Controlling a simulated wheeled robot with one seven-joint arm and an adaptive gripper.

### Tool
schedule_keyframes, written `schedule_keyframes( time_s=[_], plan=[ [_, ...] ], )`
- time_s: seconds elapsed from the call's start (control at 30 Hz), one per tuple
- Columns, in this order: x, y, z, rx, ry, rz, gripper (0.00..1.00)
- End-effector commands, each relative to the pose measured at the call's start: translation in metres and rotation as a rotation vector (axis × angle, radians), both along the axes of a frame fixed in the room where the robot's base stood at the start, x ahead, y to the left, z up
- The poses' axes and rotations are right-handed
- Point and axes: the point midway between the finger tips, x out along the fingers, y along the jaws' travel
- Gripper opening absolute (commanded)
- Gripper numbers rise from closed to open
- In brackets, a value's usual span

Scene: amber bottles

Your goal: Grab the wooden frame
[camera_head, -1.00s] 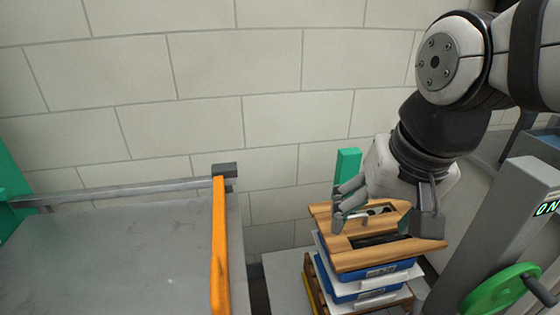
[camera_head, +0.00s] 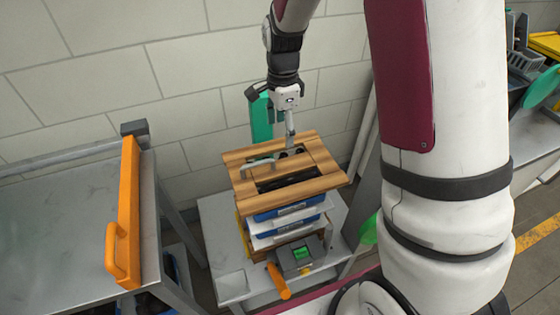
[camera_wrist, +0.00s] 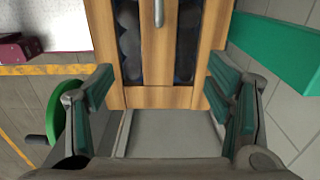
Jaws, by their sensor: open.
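The wooden frame (camera_head: 292,194) lies on top of a stack of blue and white trays in the head view. It has a metal handle (camera_head: 258,163) and dark contents in its openings. My gripper (camera_head: 290,143) is at the frame's far side, pointing down, with one finger clearly showing. In the wrist view my gripper (camera_wrist: 160,88) is open, with green-padded fingers at left and right. The frame's end (camera_wrist: 160,97) appears between them, with gaps on both sides. I cannot tell whether the fingertips are down at frame height.
The blue tray (camera_head: 285,210) and white tray (camera_head: 290,240) stand on a grey table (camera_head: 218,240). A device with a green screen (camera_head: 302,253) sits in front. A green upright (camera_head: 262,118) is close behind my gripper. A bench with an orange rail (camera_head: 127,205) is at left.

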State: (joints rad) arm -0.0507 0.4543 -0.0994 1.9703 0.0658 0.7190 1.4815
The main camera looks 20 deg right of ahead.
Motion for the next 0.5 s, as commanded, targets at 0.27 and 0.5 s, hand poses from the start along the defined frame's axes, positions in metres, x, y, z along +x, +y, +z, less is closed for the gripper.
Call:
schedule_keyframes(
  time_s=[0.27,0.5],
  plan=[
    [-0.002,0.000,-0.049,0.000,0.006,-0.004,0.73],
    [-0.001,0.000,-0.079,0.000,0.002,-0.002,0.73]
  ],
)
